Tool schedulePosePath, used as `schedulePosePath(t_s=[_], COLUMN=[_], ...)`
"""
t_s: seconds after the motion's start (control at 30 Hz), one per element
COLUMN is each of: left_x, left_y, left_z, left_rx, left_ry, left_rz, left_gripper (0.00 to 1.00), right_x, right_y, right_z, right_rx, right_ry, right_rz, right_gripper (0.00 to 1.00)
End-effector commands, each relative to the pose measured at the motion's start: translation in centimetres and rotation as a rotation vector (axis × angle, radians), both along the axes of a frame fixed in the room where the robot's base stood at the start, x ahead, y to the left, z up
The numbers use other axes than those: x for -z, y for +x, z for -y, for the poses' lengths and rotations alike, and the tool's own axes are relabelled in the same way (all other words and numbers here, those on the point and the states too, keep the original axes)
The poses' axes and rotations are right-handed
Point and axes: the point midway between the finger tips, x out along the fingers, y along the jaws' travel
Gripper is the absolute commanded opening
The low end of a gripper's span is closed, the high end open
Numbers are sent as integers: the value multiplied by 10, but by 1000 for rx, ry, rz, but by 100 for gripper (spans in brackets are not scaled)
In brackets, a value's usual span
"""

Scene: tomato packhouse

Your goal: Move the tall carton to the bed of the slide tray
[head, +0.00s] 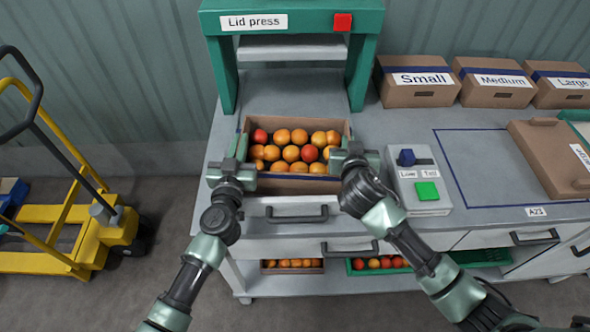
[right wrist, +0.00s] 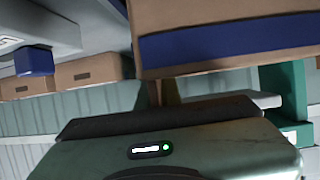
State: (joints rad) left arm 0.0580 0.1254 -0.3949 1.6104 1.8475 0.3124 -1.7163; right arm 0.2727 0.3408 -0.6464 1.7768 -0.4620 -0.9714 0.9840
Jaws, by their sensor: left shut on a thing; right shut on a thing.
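The tall carton (head: 292,184) is brown with a blue band and is filled with red and orange tomatoes. It is in front of the lid press (head: 218,62), over the grey slide tray (head: 292,103). I cannot tell whether its base touches the tray. My left gripper (head: 238,174) is shut on its left end and my right gripper (head: 347,162) on its right end. The carton looks about level. In the right wrist view the carton's side with the blue band (right wrist: 228,42) fills the upper right; the fingertips are not clear there.
Lidded cartons marked Small (head: 417,94), Medium (head: 497,94) and Large line the back. A brown lid panel (head: 550,150) lies at right. A yellow pallet truck (head: 75,240) stands left.

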Motion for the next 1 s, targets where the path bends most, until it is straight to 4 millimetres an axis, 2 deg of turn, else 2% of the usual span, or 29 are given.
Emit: schedulePosePath(t_s=[0.03,0.1,0.4,0.53,1.0], left_x=[2,1,1,1,1], left_y=[0,0,-1,-9,-101], left_z=[-1,-1,0,-1,-9], left_rx=[-1,-1,0,0,1], left_ry=[0,0,0,1,0], left_rz=[0,-1,0,0,-3], left_gripper=[11,27,27,27,27], right_x=[1,0,0,0,1], right_y=[0,0,0,0,0], right_z=[1,1,0,0,0], right_rx=[1,1,0,0,0], right_ry=[0,0,0,0,0], right_rz=[2,1,0,0,0], right_gripper=[11,28,28,28,28])
